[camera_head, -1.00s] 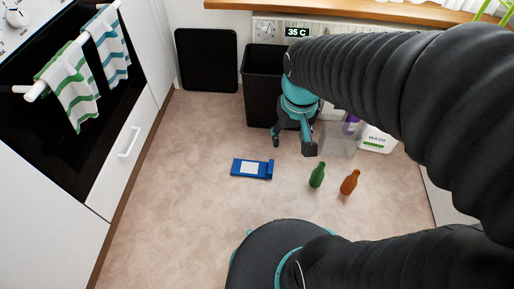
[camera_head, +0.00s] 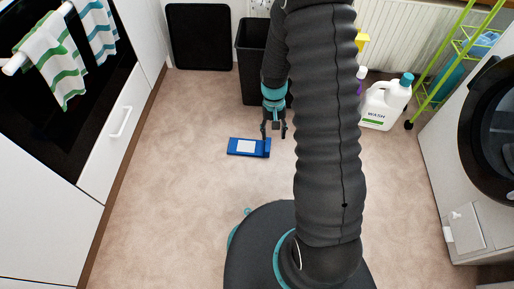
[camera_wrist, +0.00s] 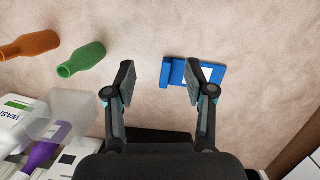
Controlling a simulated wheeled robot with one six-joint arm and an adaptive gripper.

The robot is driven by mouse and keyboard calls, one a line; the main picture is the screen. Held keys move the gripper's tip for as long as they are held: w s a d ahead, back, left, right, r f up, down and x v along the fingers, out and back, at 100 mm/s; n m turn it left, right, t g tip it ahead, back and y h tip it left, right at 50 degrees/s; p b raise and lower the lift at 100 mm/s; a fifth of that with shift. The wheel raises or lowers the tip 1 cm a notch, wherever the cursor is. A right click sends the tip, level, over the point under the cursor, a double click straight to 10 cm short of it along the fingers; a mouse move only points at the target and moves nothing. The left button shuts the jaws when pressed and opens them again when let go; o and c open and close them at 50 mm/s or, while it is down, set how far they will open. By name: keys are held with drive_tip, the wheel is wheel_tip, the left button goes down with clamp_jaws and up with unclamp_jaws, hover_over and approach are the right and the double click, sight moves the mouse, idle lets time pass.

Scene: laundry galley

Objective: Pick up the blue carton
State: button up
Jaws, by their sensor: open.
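The blue carton (camera_head: 249,147) lies flat on the floor with a white label on its upper face. My gripper (camera_head: 274,133) is open and empty, above the floor just beyond the carton's right end in the head view. In the wrist view the carton (camera_wrist: 194,74) shows behind the right finger of my gripper (camera_wrist: 161,80), which covers part of it. The left finger is over bare floor. I cannot tell how high the fingertips are above the carton.
A green bottle (camera_wrist: 82,60) and an orange bottle (camera_wrist: 28,45) lie left in the wrist view. A black bin (camera_head: 251,62) stands behind the gripper. A white wash jug (camera_head: 384,104) stands right. The floor left of the carton is clear.

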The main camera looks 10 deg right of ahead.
drive_tip(key=w+f, duration=0.3)
drive_tip(key=f, duration=0.6)
drive_tip(key=m+t, duration=0.2)
drive_tip(key=t, duration=0.1)
approach(268, 144)
wheel_tip(268, 144, down, 10)
drive_tip(key=shift+a+f+b, duration=0.1)
drive_tip(key=shift+f+b, duration=0.1)
drive_tip(key=shift+b, duration=0.9)
clamp_jaws()
